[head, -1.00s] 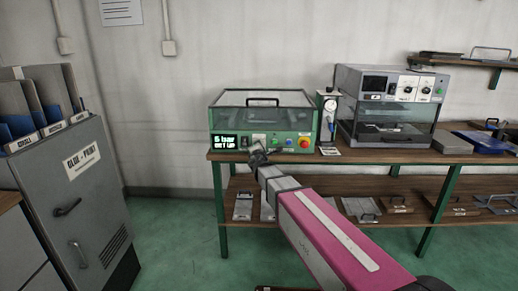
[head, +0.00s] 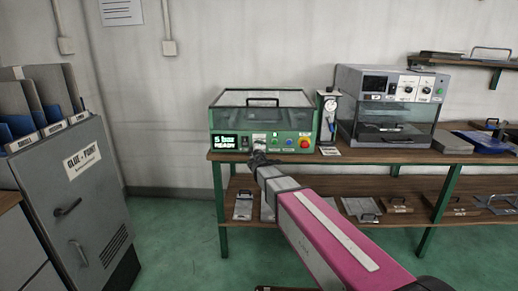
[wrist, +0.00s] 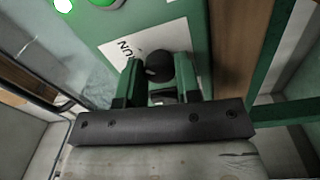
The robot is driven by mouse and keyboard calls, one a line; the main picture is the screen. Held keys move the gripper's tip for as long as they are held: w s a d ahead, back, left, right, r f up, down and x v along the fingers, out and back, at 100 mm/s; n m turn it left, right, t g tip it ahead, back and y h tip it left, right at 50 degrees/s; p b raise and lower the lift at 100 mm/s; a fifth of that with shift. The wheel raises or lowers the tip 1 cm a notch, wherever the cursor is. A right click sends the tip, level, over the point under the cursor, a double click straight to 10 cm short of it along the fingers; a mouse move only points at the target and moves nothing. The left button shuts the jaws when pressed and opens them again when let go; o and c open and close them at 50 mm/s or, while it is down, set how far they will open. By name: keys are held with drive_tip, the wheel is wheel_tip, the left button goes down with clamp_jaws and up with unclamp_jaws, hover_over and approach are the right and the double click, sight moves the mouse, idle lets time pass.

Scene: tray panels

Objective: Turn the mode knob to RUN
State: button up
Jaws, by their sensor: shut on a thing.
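The green machine (head: 212,120) with a clear lid stands on the bench. Its display (head: 231,142) reads "5 bar READY". My gripper (head: 258,156) is at its front panel, just right of the display. In the wrist view my gripper (wrist: 161,74) is shut on the dark round mode knob (wrist: 159,66), one finger on each side. The white label plate (wrist: 122,49) beside the knob shows "RUN"; its other lettering is hidden by the fingers. In the head view my gripper hides the knob.
Green and blue buttons and a red knob (head: 305,143) sit to the right on the same panel. A gauge unit (head: 328,115) and a grey oven-like machine (head: 386,85) stand farther right. A grey cabinet (head: 75,190) is at the left. The shelf below holds several flat plates.

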idle(0.4)
drive_tip(key=o, duration=0.9)
drive_tip(key=shift+s, duration=0.1)
drive_tip(key=s, duration=1)
drive_tip(key=shift+s+d+f, duration=0.2)
drive_tip(key=shift+s+f, duration=0.05)
drive_tip(key=shift+s, duration=0.1)
